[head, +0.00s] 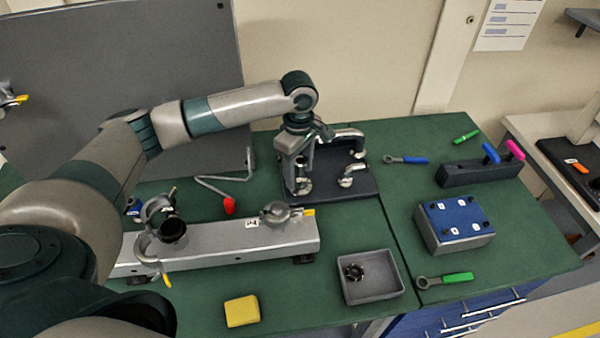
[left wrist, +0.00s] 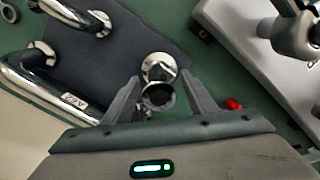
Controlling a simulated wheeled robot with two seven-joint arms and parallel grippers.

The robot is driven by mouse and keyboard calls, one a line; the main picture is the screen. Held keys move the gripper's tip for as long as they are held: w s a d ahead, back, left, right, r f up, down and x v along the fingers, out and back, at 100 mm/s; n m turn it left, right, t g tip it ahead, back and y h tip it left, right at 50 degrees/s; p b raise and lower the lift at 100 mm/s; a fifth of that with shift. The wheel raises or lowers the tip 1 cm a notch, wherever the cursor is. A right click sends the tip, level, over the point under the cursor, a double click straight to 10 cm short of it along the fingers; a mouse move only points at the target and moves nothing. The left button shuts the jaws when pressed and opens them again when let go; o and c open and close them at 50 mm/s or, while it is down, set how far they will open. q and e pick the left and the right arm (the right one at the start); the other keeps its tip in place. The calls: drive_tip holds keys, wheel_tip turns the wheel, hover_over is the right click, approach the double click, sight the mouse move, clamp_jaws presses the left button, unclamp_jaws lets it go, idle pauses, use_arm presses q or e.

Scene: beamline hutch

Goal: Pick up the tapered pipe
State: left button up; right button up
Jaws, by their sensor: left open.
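A short chrome pipe piece, which looks like the tapered pipe (left wrist: 159,68), stands on the dark mat (head: 335,190). It has a round shiny flange and a dark open end. In the head view the pipe (head: 304,187) shows only in part below my left gripper (head: 296,182), which points down over it. In the left wrist view my left gripper (left wrist: 160,78) is open, with one finger on each side of the pipe. I cannot tell whether either finger touches it. My right gripper is not in view.
Two bent chrome pipes (head: 352,181) (head: 348,139) lie on the mat close right. A red-handled tool (head: 229,205) lies left. A grey rail with clamps (head: 225,245) runs in front. A grey tray (head: 374,290) and yellow block (head: 242,311) are nearer. Green bench is clear between.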

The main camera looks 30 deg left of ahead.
sight(299, 159)
use_arm(q)
drive_tip(key=shift+f, duration=0.15)
idle(0.3)
drive_tip(key=c, duration=1.3)
drive_tip(key=shift+o, duration=0.2)
drive_tip(key=shift+r+b, duration=0.5)
drive_tip(key=shift+r, duration=0.25)
wheel_tip(299, 159, up, 2)
drive_tip(key=shift+r+b, duration=0.15)
drive_tip(key=shift+b, duration=0.4)
drive_tip(key=s+d+r+b, duration=0.2)
drive_tip(key=s+d+r, duration=0.4)
drive_tip(key=d, duration=0.3)
drive_tip(key=shift+s+d+r, duration=0.25)
drive_tip(key=shift+d+r, duration=0.1)
drive_tip(key=shift+r, duration=0.3)
